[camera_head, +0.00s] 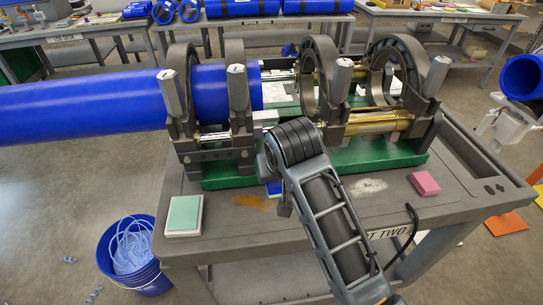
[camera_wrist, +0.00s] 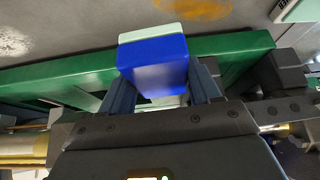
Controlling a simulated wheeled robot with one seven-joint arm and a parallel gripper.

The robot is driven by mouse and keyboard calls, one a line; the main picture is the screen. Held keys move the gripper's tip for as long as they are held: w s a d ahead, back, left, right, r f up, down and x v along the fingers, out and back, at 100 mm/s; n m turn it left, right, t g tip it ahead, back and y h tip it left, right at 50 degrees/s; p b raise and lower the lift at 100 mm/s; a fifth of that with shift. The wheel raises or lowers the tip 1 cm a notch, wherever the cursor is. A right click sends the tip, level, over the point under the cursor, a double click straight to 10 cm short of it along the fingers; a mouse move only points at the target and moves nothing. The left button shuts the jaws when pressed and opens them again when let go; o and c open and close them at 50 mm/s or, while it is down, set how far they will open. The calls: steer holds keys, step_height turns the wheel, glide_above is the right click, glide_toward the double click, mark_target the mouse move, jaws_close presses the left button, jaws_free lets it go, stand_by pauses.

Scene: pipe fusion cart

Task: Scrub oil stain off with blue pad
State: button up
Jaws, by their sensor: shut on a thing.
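My gripper (camera_wrist: 160,92) is shut on a blue pad (camera_wrist: 153,64) with a pale layer along one edge. In the head view the blue pad (camera_head: 275,188) shows only as a small patch beside my arm, and my arm hides most of my gripper. The orange-brown oil stain (camera_head: 254,202) lies on the grey cart top, in front of the green machine base. The stain (camera_wrist: 190,8) also shows at the top edge of the wrist view. The pad is apart from the stain in the wrist view.
A pale green pad on a white tray (camera_head: 184,232) is at the cart's left. A pink block (camera_head: 424,183) and a whitish patch (camera_head: 369,186) are to the right of my arm. The fusion machine's green base (camera_head: 230,177) runs behind. A blue bucket (camera_head: 135,262) stands on the floor.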

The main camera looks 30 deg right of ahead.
mark_target(275, 200)
steer(key=shift+w+d, duration=0.1)
steer(key=shift+w, duration=0.3)
steer(key=shift+f, duration=1)
step_height(275, 200, down, 4)
steer(key=b, duration=0.4)
steer(key=shift+b, duration=0.3)
steer(key=shift+f+b, duration=0.4)
steer(key=shift+f, duration=0.6)
